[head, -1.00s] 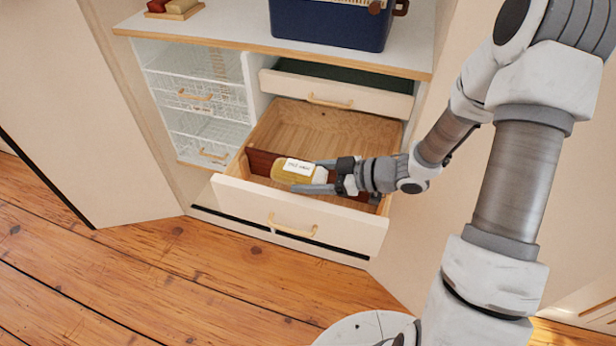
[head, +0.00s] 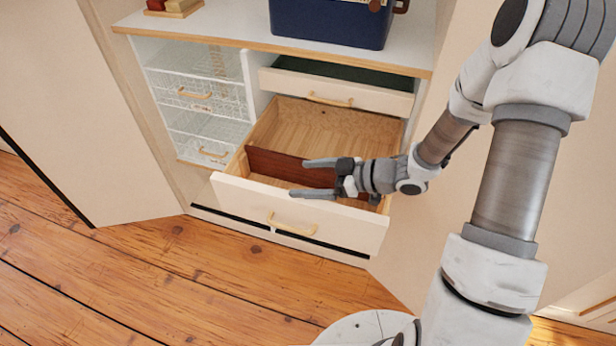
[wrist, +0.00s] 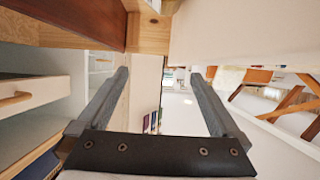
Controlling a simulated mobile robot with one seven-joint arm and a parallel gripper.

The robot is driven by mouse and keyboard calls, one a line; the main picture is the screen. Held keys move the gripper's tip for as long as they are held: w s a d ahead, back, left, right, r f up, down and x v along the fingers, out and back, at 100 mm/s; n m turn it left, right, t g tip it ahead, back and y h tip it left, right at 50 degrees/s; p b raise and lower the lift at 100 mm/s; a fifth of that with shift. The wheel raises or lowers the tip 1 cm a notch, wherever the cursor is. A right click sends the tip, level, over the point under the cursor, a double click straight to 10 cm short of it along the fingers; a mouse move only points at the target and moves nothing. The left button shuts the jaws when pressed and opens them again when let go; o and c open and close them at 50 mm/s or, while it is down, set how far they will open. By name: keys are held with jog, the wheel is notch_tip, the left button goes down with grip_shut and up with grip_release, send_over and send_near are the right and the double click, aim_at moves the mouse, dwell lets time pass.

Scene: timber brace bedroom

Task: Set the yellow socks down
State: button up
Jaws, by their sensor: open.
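The yellow socks are not visible in either view now. My gripper (head: 302,178) is open and empty, level, over the front part of the pulled-out drawer (head: 345,230). Its fingers point left, and the wrist view shows them spread apart (wrist: 160,75) with nothing between them. A dark red-brown divider (head: 272,165) crosses the drawer just behind the fingers. The drawer floor behind the divider looks bare. The floor in front of the divider is hidden by the tall drawer front and my gripper, so I cannot tell what lies there.
A shallower drawer (head: 335,92) with a green inside sits slightly open above. White wire baskets (head: 200,95) are at the left. A blue box (head: 330,25) stands on the white top (head: 225,28). The wooden floor (head: 150,275) in front is clear.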

jog(key=r+p+v, duration=0.1)
jog(key=p+v, duration=0.2)
jog(key=v, duration=0.9)
jog(key=w+d+r+m+t+h+p, duration=0.2)
jog(key=w+d+r+t+h, duration=0.15)
jog(key=w+r+h, duration=0.35)
jog(key=w+d+r+m+t+h+p, duration=0.15)
jog(key=d+r+m+h+p, duration=0.3)
jog(key=r, duration=0.65)
jog(key=s+d+r+m+g+h, duration=0.1)
jog(key=s+r+m+h, duration=0.35)
jog(key=s+r, duration=0.4)
jog(key=s+a+r+m+g+y+p, duration=0.1)
jog(key=s+a, duration=0.2)
jog(key=s, duration=0.4)
jog(key=s+a+r+m+g+y+p, duration=0.1)
jog(key=s+a, duration=0.3)
jog(key=s, duration=0.4)
jog(key=shift+r+m+g+y, duration=0.15)
jog(key=shift+m+g+y, duration=0.35)
jog(key=shift+y, duration=0.2)
jog(key=shift+w, duration=0.1)
jog(key=shift+c, duration=0.3)
